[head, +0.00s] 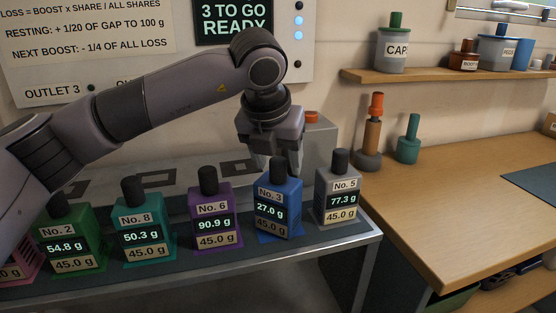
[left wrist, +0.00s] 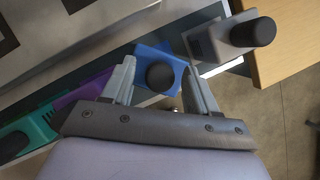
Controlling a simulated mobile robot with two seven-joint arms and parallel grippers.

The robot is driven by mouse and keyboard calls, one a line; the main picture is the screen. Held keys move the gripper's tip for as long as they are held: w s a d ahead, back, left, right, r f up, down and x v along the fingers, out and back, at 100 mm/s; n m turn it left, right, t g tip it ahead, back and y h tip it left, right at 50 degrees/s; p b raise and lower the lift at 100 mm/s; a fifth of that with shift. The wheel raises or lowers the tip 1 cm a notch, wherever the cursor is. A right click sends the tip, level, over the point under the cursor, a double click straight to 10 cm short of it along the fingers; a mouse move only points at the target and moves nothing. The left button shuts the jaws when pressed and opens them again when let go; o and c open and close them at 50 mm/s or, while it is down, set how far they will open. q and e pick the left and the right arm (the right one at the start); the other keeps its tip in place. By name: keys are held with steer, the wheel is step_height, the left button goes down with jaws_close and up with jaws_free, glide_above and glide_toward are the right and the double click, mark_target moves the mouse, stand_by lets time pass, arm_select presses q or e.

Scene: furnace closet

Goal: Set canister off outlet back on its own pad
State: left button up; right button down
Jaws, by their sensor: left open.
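The blue canister No. 3 (head: 277,212) stands in the front row, with a black cap and a readout of 27.0 g. A blue edge, perhaps its pad, shows under its base. My left gripper (head: 274,170) is open and points down at its cap. In the left wrist view the blue canister (left wrist: 159,72) lies between the two spread fingers (left wrist: 160,84); I cannot tell whether either touches it. Purple No. 6 (head: 214,216), teal No. 8 (head: 147,229), green No. 2 (head: 70,238) and grey No. 5 (head: 337,194) stand in the same row. My right gripper is not in view.
Dark square outlet plates (head: 239,167) lie on the metal surface behind the row. A grey block with an orange top (head: 318,145) stands behind No. 5. A wooden bench (head: 470,200) is at the right, with a shelf above. Neighbouring canisters stand close on both sides.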

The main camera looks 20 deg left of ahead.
arm_select(q)
steer(key=v, duration=1.1)
steer(key=shift+r, duration=0.1)
